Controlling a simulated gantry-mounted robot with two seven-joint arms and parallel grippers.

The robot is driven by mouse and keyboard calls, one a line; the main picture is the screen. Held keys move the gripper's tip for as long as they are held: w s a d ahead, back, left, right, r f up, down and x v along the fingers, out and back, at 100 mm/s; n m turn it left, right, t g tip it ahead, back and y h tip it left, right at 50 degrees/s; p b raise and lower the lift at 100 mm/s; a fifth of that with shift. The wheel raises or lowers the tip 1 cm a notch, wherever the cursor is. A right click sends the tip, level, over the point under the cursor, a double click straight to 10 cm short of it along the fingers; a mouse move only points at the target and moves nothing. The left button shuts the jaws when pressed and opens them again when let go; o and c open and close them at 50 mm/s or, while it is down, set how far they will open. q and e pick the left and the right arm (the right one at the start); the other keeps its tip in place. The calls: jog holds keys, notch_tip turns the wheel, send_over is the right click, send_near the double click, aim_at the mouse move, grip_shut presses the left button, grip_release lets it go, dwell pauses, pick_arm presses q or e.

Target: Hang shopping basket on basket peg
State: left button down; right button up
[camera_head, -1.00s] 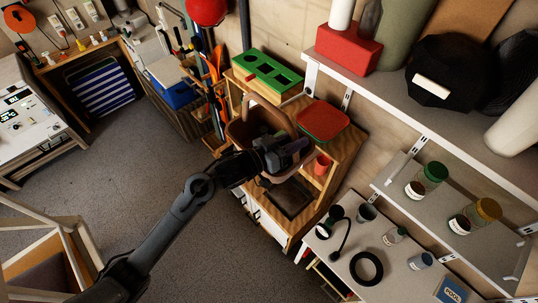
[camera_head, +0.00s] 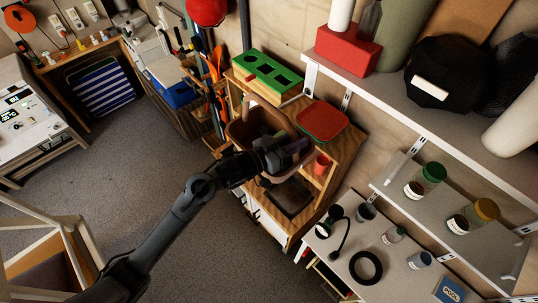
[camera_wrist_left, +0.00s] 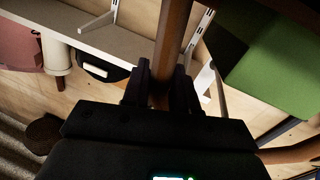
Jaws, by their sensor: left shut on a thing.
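The brown shopping basket (camera_head: 240,134) is in the middle of the head view, in front of the wooden cabinet and partly behind my left gripper. My left gripper (camera_head: 290,150) is shut on the basket at its right side in the head view. In the left wrist view, my left gripper's fingers (camera_wrist_left: 160,78) close around a brown bar of the basket (camera_wrist_left: 174,28). I cannot make out the basket peg in either view. My right gripper is not in view.
The wooden cabinet (camera_head: 347,150) carries a green block with holes (camera_head: 267,76), a red tray (camera_head: 321,120) and an orange cup (camera_head: 322,163). Wall shelves with jars (camera_head: 425,180) stand to the right. Open grey floor (camera_head: 150,180) lies to the left.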

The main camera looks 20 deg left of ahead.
pick_arm(q)
jog(key=shift+w+d+r, duration=0.15)
jog(key=shift+w+d, duration=0.15)
jog(key=shift+w, duration=0.35)
dwell(0.6)
dwell(0.4)
jog(key=shift+w+d, duration=0.3)
jog(key=shift+w, duration=0.4)
jog(key=shift+b+x, duration=0.45)
jog(key=shift+x, duration=0.45)
jog(key=shift+w+a, duration=0.1)
jog(key=shift+w, duration=0.1)
dwell(0.5)
jog(key=shift+w+d+f+b, duration=0.2)
jog(key=shift+w+f+b, duration=0.1)
jog(key=shift+w+f, duration=0.15)
dwell(0.3)
jog(key=shift+w+f, duration=0.1)
jog(key=shift+f, duration=0.1)
dwell(0.8)
jog(key=shift+f, duration=0.15)
dwell(0.7)
